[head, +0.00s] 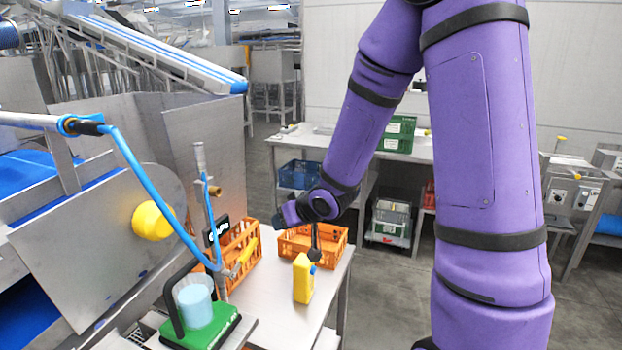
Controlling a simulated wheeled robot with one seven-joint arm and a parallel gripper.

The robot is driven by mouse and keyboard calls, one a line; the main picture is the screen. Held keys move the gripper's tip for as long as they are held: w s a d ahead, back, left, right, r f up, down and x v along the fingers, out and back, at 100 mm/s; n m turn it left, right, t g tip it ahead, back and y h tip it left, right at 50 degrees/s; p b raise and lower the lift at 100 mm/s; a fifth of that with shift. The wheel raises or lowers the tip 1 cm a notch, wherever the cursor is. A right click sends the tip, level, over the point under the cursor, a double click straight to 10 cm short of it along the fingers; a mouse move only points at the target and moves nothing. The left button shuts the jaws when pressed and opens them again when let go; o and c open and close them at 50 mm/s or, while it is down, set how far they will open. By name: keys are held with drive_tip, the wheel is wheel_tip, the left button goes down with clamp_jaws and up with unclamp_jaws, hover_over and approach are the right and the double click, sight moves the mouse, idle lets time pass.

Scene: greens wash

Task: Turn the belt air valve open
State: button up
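A blue air hose (150,195) runs down from a pipe at the left to an upright metal pipe (200,160) with fittings on it. A small yellow lever (247,252) shows low beside this pipe, in front of an orange crate; it looks like the valve handle, but it is small and its setting cannot be told. My arm reaches down from the top right, and its end (287,213) is to the right of the pipe and apart from the lever, above the table. The fingers of my gripper cannot be made out clearly.
A yellow jug (303,279) stands on the table (270,318) below my wrist. Orange crates (329,247) stand behind it. A green scale (212,328) with a light-blue cup (196,306) is at front left. A yellow round knob (150,221) sticks out of the machine. The floor at right is clear.

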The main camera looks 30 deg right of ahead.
drive_tip(key=s+a+r+n+g+h, duration=0.1)
drive_tip(key=s+r+n+g+h, duration=0.1)
drive_tip(key=s+r, duration=1.1)
drive_tip(key=shift+s+a+r+n+h, duration=0.4)
drive_tip(key=shift+r+n+h, duration=0.1)
drive_tip(key=shift+r, duration=1.05)
drive_tip(key=shift+w, duration=0.1)
